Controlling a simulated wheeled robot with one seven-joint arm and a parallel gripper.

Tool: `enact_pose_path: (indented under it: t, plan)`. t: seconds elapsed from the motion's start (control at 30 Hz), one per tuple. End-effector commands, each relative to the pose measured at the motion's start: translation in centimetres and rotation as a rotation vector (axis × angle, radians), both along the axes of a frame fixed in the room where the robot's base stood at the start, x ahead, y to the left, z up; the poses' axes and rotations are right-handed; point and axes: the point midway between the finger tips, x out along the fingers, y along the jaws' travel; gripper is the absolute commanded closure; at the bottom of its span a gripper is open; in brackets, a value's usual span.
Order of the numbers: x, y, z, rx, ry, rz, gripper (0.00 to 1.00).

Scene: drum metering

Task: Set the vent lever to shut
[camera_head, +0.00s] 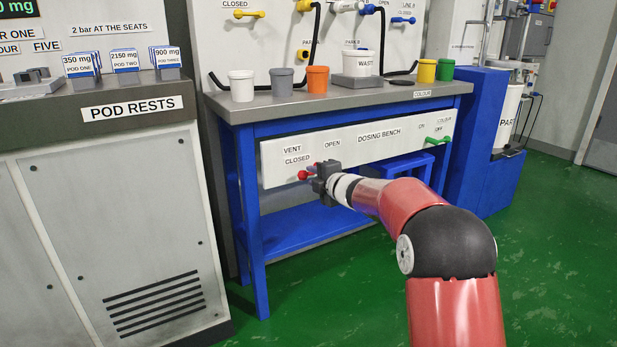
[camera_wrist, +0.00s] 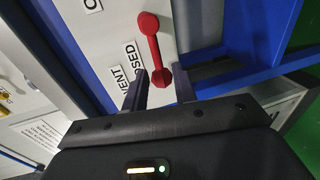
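The red vent lever (camera_head: 303,175) is on the white front panel of the dosing bench, below the VENT and CLOSED labels (camera_head: 297,160). In the wrist view the lever (camera_wrist: 152,48) is a bar with a round knob at each end. It lies along the panel's length, with one end toward the OPEN side. My gripper (camera_head: 317,176) is at the lever and hides part of it in the head view. In the wrist view my gripper (camera_wrist: 160,82) is open, its fingers on either side of the lever's nearer end. I see narrow gaps beside that end; contact is unclear.
The white panel (camera_head: 373,145) also carries a green lever (camera_head: 438,140) at its right. Cups and a waste tub (camera_head: 357,90) stand on the bench top. Blue bench legs (camera_head: 252,220) and a lower shelf lie below. Green floor is open at right.

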Motion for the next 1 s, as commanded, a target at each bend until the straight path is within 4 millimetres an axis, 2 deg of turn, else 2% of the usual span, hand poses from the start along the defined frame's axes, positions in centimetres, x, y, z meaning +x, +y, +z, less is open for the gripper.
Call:
enact_pose_path:
  t: [0.1,0.23,0.67,0.77,0.87,0.97,1.0]
  plan:
    - [-1.7,-1.0,0.5,0.001,-0.002,0.001,0.72]
    - [-2.9,-1.6,0.7,0.002,0.0,0.003,0.72]
    - [-3.3,-2.1,1.3,0.007,0.003,-0.01,0.72]
    - [-4.2,-3.7,3.5,0.042,0.029,-0.083,0.72]
    - [-6.4,-6.9,7.1,0.122,0.094,-0.239,0.72]
    - [-10.4,-11.1,10.5,0.244,0.194,-0.441,0.72]
    - [-12.4,-12.8,11.5,0.3,0.238,-0.523,0.72]
